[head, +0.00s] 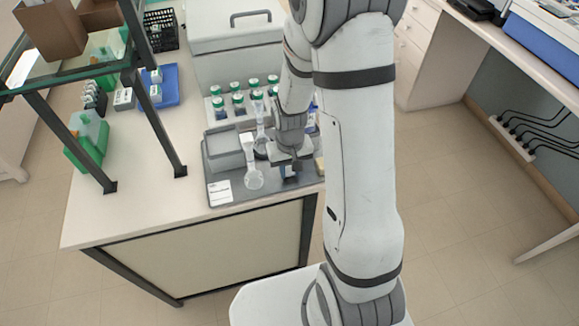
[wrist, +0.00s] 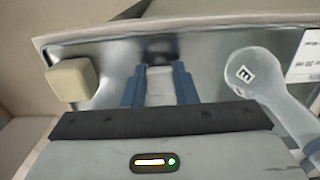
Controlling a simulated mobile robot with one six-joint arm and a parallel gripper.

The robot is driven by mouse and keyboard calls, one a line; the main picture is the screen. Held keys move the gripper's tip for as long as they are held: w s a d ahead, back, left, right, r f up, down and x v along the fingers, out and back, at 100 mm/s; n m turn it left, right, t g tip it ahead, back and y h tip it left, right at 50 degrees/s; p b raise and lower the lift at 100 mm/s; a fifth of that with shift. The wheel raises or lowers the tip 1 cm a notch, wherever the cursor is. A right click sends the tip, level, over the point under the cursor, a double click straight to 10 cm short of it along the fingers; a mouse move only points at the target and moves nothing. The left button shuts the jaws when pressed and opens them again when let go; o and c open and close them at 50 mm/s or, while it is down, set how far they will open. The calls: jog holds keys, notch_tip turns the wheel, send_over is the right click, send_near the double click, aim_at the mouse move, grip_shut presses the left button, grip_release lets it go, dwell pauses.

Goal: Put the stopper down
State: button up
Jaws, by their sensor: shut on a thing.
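My gripper (wrist: 160,88) has two blue fingers closed on a small pale thing, which I take for the stopper (wrist: 160,84). It is held over the grey tray (head: 240,199), near the tray's front edge; I cannot tell whether it touches the tray. In the head view my gripper (head: 291,170) is at the right part of the tray, and my arm hides much there. A clear long-necked glass vessel (head: 253,179) is just left of my gripper; its round end with a dark mark also shows in the wrist view (wrist: 250,72).
A yellowish block (wrist: 72,80) lies left of my fingers in the wrist view. Another clear vessel (head: 260,133) and several green-capped bottles (head: 238,98) stand behind. A grey box (head: 224,148) is at the tray's left. The bench (head: 120,215) is clear at front left.

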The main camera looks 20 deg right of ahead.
aim_at(290, 172)
jog(key=shift+f+b, duration=0.3)
jog(key=o, duration=0.9)
jog(key=shift+r, duration=0.1)
jog(key=shift+o, duration=0.2)
jog(key=shift+r, duration=3.95)
jog(key=shift+s, duration=0.1)
